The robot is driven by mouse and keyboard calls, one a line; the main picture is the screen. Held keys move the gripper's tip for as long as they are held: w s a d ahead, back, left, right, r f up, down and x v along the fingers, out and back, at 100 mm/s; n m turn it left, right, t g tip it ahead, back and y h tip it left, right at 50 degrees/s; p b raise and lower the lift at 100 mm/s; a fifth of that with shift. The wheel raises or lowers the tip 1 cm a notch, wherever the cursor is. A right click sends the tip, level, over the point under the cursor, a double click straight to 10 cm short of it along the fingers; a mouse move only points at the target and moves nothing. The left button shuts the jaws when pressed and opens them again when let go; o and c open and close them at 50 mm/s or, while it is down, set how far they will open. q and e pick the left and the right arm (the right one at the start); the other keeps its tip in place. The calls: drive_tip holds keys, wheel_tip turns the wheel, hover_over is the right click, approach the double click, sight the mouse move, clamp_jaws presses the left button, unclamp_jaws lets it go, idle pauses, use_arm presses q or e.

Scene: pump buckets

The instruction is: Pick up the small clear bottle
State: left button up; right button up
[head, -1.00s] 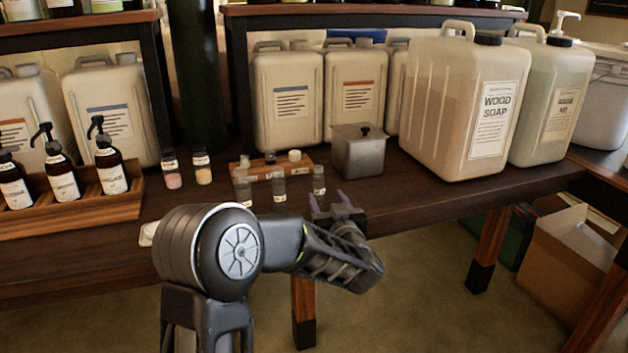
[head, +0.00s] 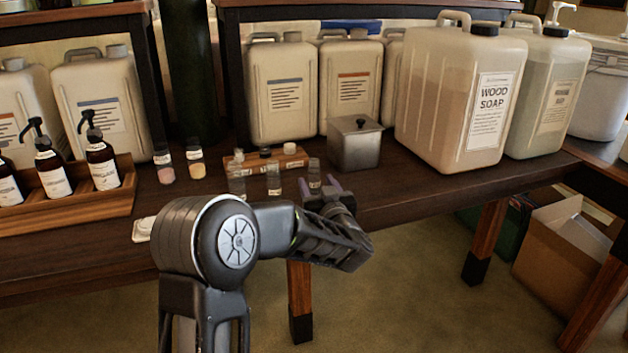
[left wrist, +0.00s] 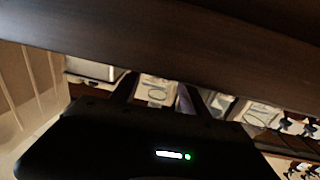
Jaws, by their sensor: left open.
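Three small clear bottles stand upright on the dark wooden table: a left one (head: 237,182), a middle one (head: 274,178) and a right one (head: 314,174). I cannot tell which one the task means. My left gripper (head: 319,187) is open and empty at the table's front edge, its purple-grey fingers just in front of the right bottle. In the left wrist view the fingers (left wrist: 155,95) are apart, with a pale labelled container blurred beyond them. No small bottle is clear there. My right gripper is not in view.
A metal canister (head: 354,147) stands right of the bottles, with the large wood soap jug (head: 455,105) further right. A wooden rack (head: 265,160) is behind the bottles. Two small jars (head: 180,168) and a tray of pump bottles (head: 70,200) are to the left.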

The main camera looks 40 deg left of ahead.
sight(311, 174)
use_arm(q)
drive_tip(key=shift+b+x, duration=0.6)
drive_tip(key=shift+x, duration=2)
drive_tip(key=shift+s+r, duration=0.1)
drive_tip(key=shift+r, duration=0.05)
clamp_jaws()
